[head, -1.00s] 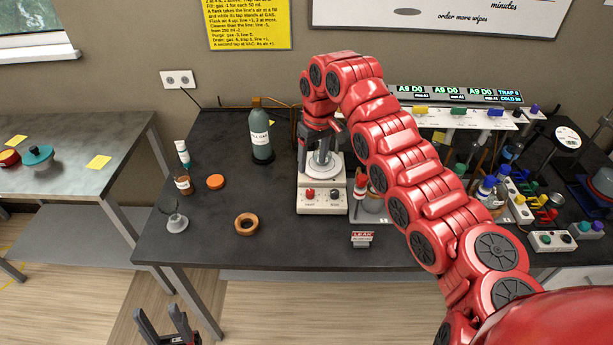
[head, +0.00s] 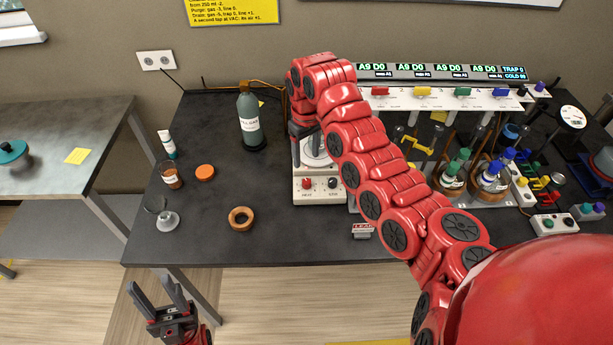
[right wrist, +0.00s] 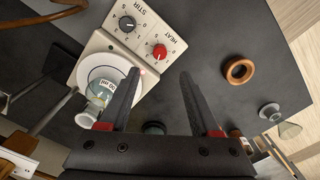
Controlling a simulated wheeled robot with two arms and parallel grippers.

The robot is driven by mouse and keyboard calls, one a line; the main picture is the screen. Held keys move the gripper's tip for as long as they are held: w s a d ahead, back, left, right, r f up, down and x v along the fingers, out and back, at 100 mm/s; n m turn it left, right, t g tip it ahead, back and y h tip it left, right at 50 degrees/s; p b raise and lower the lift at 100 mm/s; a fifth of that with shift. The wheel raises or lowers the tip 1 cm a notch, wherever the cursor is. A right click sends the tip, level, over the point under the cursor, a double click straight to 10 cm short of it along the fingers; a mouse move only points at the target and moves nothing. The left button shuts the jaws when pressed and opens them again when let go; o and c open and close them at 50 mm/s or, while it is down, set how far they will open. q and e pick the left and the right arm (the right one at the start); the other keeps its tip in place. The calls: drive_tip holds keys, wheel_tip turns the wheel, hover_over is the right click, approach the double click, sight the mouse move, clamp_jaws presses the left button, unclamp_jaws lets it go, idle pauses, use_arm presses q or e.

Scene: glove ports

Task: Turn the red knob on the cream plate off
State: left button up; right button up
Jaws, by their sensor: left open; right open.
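The cream plate (head: 322,198) stands on the dark bench. Its red knob (head: 307,184), by the HEAT label, is on the front panel left of a dark STIR knob (head: 333,183). In the right wrist view the red knob (right wrist: 160,52) and cream plate (right wrist: 138,44) show clearly; the knob's pointer setting is too small to read. My right gripper (right wrist: 160,82) is open and empty, above the plate and apart from the knob; in the head view my right arm mostly hides it. My left gripper (head: 160,298) is open and empty, in front of the bench, low at left.
A flask (right wrist: 100,92) is at the plate's round top. A green bottle (head: 250,120) stands behind left. A brown ring (head: 241,218) and orange lid (head: 205,172) lie left of the plate. A LEAK sign (head: 362,231) stands front right.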

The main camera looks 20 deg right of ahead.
sight(307, 181)
wheel_tip(307, 181, down, 9)
drive_tip(key=p, duration=0.3)
drive_tip(key=shift+s, duration=0.15)
drive_tip(key=shift+f, duration=0.45)
drive_tip(key=shift+c, duration=0.3)
clamp_jaws()
